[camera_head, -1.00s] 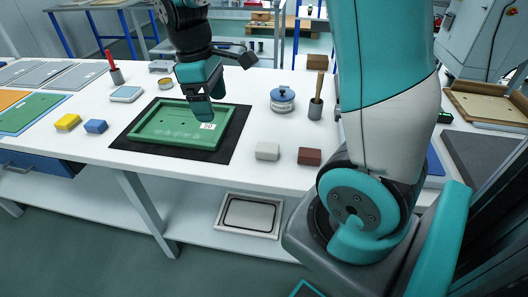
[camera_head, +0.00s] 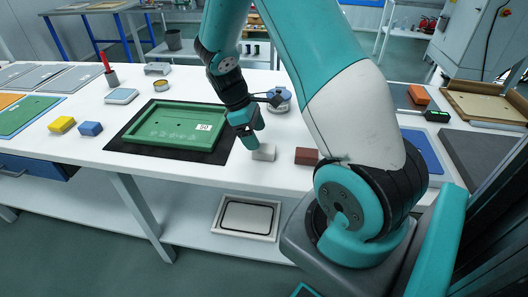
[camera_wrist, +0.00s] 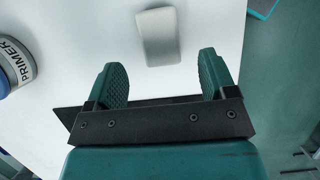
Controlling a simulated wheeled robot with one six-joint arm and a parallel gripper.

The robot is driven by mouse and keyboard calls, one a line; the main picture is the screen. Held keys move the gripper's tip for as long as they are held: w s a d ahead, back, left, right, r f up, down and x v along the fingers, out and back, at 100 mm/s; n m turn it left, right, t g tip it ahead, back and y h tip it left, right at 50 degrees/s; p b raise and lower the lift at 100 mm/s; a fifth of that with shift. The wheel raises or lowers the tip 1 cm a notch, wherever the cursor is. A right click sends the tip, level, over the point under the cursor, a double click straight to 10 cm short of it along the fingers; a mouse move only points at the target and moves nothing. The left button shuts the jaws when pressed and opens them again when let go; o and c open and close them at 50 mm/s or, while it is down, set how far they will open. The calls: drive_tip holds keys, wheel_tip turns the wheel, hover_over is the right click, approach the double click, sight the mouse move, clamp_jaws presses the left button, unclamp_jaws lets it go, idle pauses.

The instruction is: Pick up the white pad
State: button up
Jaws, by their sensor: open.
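The white pad (camera_head: 264,152) is a small pale block lying on the white table, right of the green panel. It also shows in the wrist view (camera_wrist: 158,36), beyond the fingertips and roughly between their lines. My gripper (camera_head: 249,137) is just above and to the left of the pad in the head view. In the wrist view its two green ribbed fingers (camera_wrist: 163,75) are spread apart with nothing between them. The pad is apart from both fingers there.
A red-brown block (camera_head: 306,156) lies right of the pad. The green panel (camera_head: 175,127) sits on a black mat (camera_head: 127,148) at left. A primer tin (camera_wrist: 14,66) stands left in the wrist view. The table's front edge is close to the pad.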

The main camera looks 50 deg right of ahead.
sight(263, 147)
drive_tip(key=shift+x, duration=2.7)
drive_tip(key=shift+s, duration=0.15)
drive_tip(key=c, duration=1)
drive_tip(key=shift+r, duration=0.15)
wheel_tip(263, 147, up, 20)
drive_tip(key=p, duration=0.1)
drive_tip(key=shift+p, duration=0.4)
drive_tip(key=o, duration=0.4)
drive_tip(key=c, duration=0.3)
drive_tip(key=shift+c, duration=0.2)
